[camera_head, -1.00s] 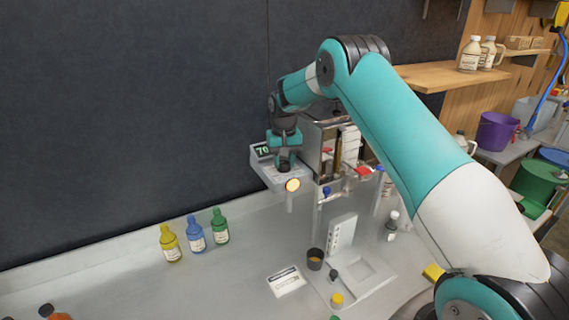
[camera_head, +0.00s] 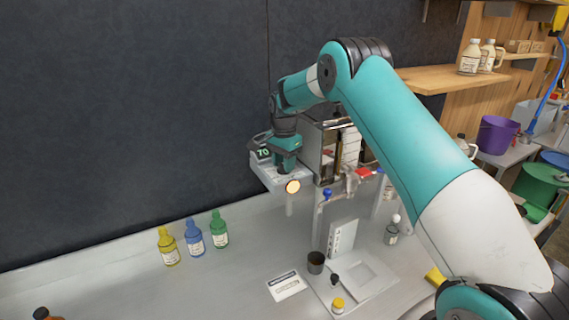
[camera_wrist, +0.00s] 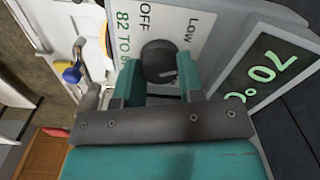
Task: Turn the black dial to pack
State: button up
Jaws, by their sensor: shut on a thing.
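The black dial (camera_wrist: 158,61) is a round knob on a light control panel (camera_wrist: 178,18), seen in the wrist view. "OFF", "Low" and a partly hidden "82 TO" are printed around it; I cannot read the word pack. I cannot tell which label the dial points to. My gripper (camera_wrist: 159,74) has its two teal fingers on either side of the dial, shut on it. In the head view my gripper (camera_head: 287,168) is on top of the panel and hides the dial.
A green display (camera_wrist: 265,75) reads 70 beside the dial. A blue-handled valve (camera_head: 327,194) is close on the right. Yellow, blue and green bottles (camera_head: 194,237) stand on the counter below.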

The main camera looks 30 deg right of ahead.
jog(key=m, duration=0.4)
jog(key=shift+r+m, duration=0.15)
jog(key=shift+m, duration=0.25)
dwell(0.4)
jog(key=o, duration=0.9)
notch_tip(320, 180, up, 17)
jog(key=b, duration=0.2)
jog(key=shift+r+b, duration=0.15)
jog(key=shift+b, duration=0.2)
